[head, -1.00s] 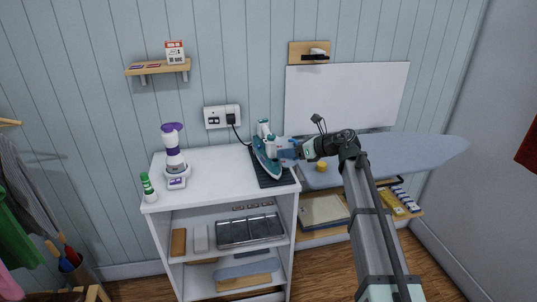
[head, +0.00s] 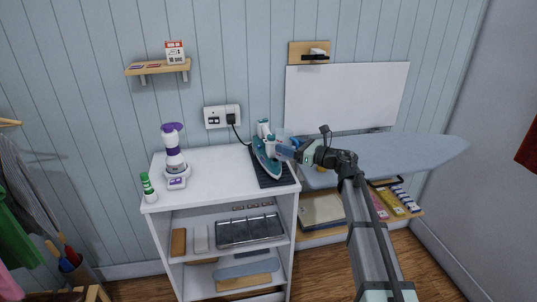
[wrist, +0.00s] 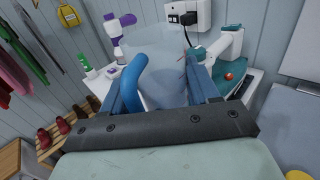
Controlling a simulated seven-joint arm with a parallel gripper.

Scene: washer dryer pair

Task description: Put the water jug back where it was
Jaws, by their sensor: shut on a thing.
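The water jug is a clear, see-through vessel with a curved blue handle. In the wrist view the jug (wrist: 158,52) fills the space beyond my fingers, its handle near the left finger. My gripper (wrist: 165,92) is shut on the jug; the exact contact is hard to make out. In the head view the jug (head: 284,145) is small and partly hidden by my gripper (head: 298,153). It is close to the right of the teal and white iron (head: 265,150), near the cabinet top's right end. I cannot tell whether it touches the iron or anything below.
The iron stands on a dark mat (head: 270,179), with a cord to the wall socket (head: 221,116). A purple and white blender (head: 173,152) and a green-white bottle (head: 148,188) stand at the left of the white cabinet top (head: 215,168). The ironing board (head: 415,152) lies right.

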